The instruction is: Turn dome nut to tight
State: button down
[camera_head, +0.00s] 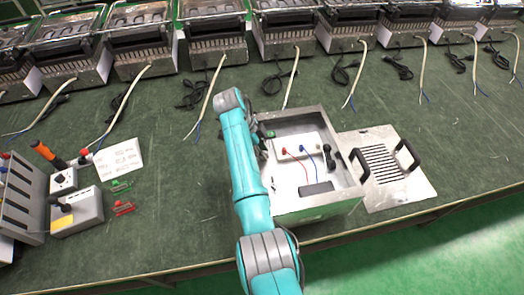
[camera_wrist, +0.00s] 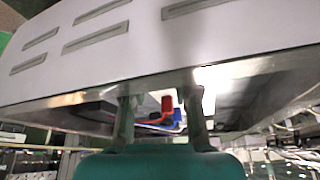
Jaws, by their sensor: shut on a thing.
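An open metal box (camera_head: 342,199) stands on the green bench in the head view. It holds a white board (camera_head: 296,146) with a red terminal (camera_head: 284,151) and a blue terminal (camera_head: 302,148), each with a wire. My gripper (camera_head: 262,146) is at the box's left side, mostly hidden by my arm. In the wrist view my gripper (camera_wrist: 160,112) has its two fingers under the slotted pale panel (camera_wrist: 100,42), with red and blue parts visible between them. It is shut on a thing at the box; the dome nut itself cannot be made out.
A slotted metal lid (camera_head: 378,165) with black handles lies right of the box. Several heaters with cables line the back. The bench's front edge is close.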

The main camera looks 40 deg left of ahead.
jog(key=shift+m+g, duration=0.4)
jog(key=shift+m, duration=0.6)
jog(key=c, duration=0.9)
grip_release()
jog(key=shift+o, duration=0.2)
jog(key=shift+w, duration=0.1)
jog(key=v, duration=0.7)
jog(key=shift+a+r, duration=0.2)
